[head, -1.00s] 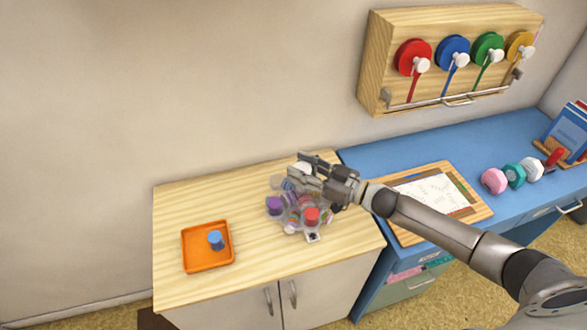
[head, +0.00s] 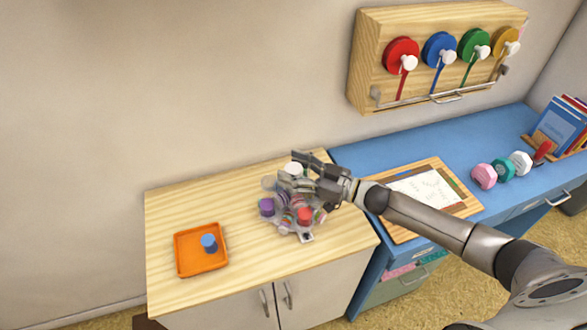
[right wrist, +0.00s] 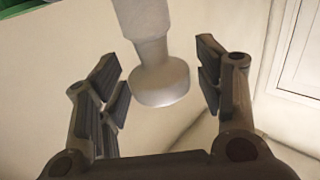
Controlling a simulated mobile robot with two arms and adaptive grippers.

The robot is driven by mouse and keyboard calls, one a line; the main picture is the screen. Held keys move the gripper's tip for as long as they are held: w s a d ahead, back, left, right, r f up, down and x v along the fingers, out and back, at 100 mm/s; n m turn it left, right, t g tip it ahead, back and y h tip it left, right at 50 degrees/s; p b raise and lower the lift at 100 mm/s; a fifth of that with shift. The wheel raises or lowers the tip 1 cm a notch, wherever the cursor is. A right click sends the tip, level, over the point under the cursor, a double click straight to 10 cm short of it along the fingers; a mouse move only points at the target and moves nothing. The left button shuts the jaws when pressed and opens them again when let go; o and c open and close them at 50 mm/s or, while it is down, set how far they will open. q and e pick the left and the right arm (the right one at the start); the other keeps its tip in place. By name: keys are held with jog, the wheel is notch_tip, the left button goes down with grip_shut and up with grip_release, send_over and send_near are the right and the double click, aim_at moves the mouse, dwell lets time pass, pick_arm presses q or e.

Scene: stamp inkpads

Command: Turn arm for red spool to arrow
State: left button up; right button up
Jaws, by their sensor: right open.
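A clear carousel (head: 286,224) with several coloured pieces stands on the wooden cabinet top. The red spool (head: 305,215) is at its front right, and a purple piece (head: 266,207) is at its left. A small white tile with a dark mark (head: 306,237), perhaps the arrow, lies at the front edge near the red spool. My right gripper (head: 297,172) is open over the back of the carousel. In the right wrist view, a pale grey post with a wide round end (right wrist: 160,82) lies between its parted fingers (right wrist: 158,95). My left gripper is out of view.
An orange tray (head: 181,262) with a blue piece (head: 209,243) is on the left. A framed white board (head: 425,187) lies on the blue desk. A wooden rack (head: 362,60) with coloured reels hangs on the wall. The cabinet's back left is clear.

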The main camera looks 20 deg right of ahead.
jog(key=v, duration=1.2)
dwell(0.3)
